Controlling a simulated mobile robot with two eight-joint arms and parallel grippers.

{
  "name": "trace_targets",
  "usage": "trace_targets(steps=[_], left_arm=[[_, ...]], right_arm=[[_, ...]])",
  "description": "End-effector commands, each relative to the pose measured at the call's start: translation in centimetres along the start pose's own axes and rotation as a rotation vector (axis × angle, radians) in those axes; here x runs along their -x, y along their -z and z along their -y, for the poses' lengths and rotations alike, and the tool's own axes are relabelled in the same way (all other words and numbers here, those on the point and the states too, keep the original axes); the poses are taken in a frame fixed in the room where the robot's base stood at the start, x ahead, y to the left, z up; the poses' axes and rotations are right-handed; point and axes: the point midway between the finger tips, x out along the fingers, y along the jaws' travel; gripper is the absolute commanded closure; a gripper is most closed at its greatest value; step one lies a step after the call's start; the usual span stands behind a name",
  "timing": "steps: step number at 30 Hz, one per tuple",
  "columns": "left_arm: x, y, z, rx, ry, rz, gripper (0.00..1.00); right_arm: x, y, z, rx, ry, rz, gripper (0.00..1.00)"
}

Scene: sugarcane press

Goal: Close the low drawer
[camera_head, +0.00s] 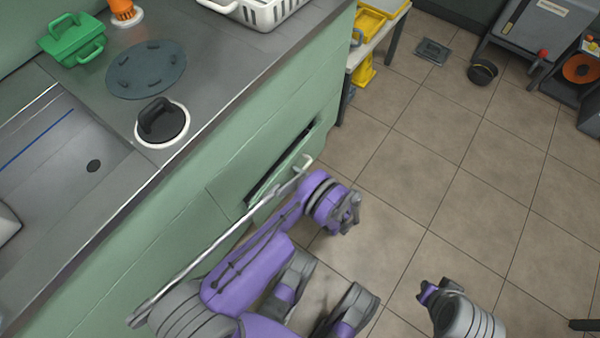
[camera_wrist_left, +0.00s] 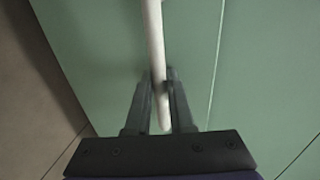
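The green cabinet (camera_head: 125,235) has a drawer front (camera_head: 287,170) standing a little out, with a dark gap behind its top edge. A long pale bar handle (camera_head: 215,240) runs along the cabinet front. My left gripper (camera_head: 347,208) is at the end of my purple arm, just right of the drawer. In the left wrist view, its fingers (camera_wrist_left: 160,100) are close together on both sides of a pale bar handle (camera_wrist_left: 153,40), against green panels. The arm hides the lower cabinet front. My right gripper (camera_head: 432,290) is over the floor, away from the cabinet; its fingers are unclear.
The counter holds a green basket (camera_head: 74,40), a black-handled lid (camera_head: 160,121), a flat grey disc (camera_head: 146,70) and a white crate (camera_head: 262,12). A yellow-loaded side table (camera_head: 398,22) stands beyond. The tiled floor (camera_head: 470,180) right of the drawer is mostly clear.

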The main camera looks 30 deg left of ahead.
Motion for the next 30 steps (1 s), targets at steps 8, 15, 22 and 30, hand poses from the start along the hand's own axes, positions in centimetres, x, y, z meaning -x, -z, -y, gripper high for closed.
trace_targets(steps=[8, 15, 22, 30], left_arm=[[0.02, 0.01, 0.00, 0.000, 0.000, 0.000, 1.00], [0.03, 0.01, 0.01, 0.000, 0.000, 0.000, 1.00], [0.03, 0.01, 0.01, 0.000, 0.000, 0.000, 1.00], [0.03, 0.01, 0.01, 0.000, 0.000, 0.000, 1.00]], right_arm=[[0.00, 0.00, 0.00, 0.000, 0.000, 0.000, 1.00], [0.00, 0.00, 0.00, 0.000, 0.000, 0.000, 1.00], [0.00, 0.00, 0.00, 0.000, 0.000, 0.000, 1.00], [0.00, 0.00, 0.00, 0.000, 0.000, 0.000, 1.00]])
